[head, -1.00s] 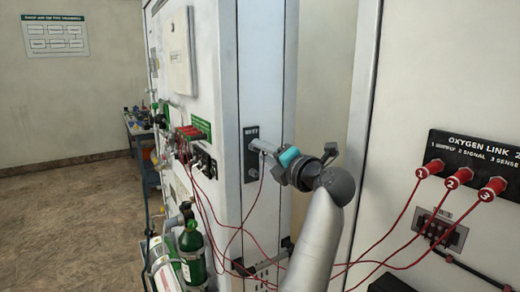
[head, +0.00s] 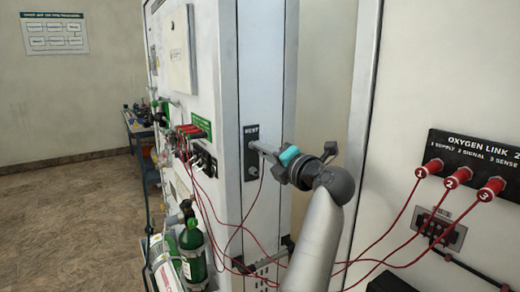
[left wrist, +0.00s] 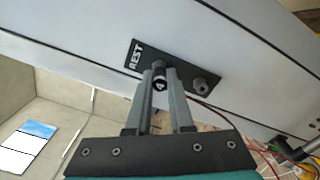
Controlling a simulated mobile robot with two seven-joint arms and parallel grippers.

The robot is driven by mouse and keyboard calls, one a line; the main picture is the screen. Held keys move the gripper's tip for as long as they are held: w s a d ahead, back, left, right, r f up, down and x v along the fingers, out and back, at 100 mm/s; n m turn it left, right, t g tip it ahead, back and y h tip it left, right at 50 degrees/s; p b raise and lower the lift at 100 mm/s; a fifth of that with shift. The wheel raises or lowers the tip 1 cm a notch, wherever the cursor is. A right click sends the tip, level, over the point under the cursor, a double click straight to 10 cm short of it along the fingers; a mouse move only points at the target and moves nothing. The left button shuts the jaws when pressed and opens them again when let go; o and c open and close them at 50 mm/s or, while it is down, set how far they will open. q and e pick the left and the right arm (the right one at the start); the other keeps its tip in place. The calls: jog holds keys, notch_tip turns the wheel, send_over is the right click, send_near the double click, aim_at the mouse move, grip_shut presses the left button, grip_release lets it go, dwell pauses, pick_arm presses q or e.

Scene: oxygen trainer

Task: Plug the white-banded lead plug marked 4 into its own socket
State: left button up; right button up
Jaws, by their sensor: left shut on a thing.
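My left gripper (head: 262,147) is at the black plate labelled REST (head: 250,140) on the narrow cabinet face. In the left wrist view its two fingers (left wrist: 160,82) are closed around the dark plug marked 4 (left wrist: 159,86), which has a pale band. The plug is at the REST plate (left wrist: 138,55); I cannot tell whether it is still seated there. In the head view the fingers hide the plug. On the right, the OXYGEN LINK 2 panel (head: 463,147) holds red plugs 1 (head: 430,168), 2 (head: 460,176) and 3 (head: 492,189). No socket for plug 4 is visible. My right gripper is not in view.
Red leads (head: 400,265) hang between the cabinet and the right panel, below my arm. Green cylinders (head: 192,250) stand at the left cabinet's foot. A lower port plate (head: 440,229) sits below the link panel. Open floor (head: 60,220) lies left.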

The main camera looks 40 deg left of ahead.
pick_arm(q)
jog(key=shift+d, duration=0.15)
grip_shut()
jog(key=shift+v, duration=2.4)
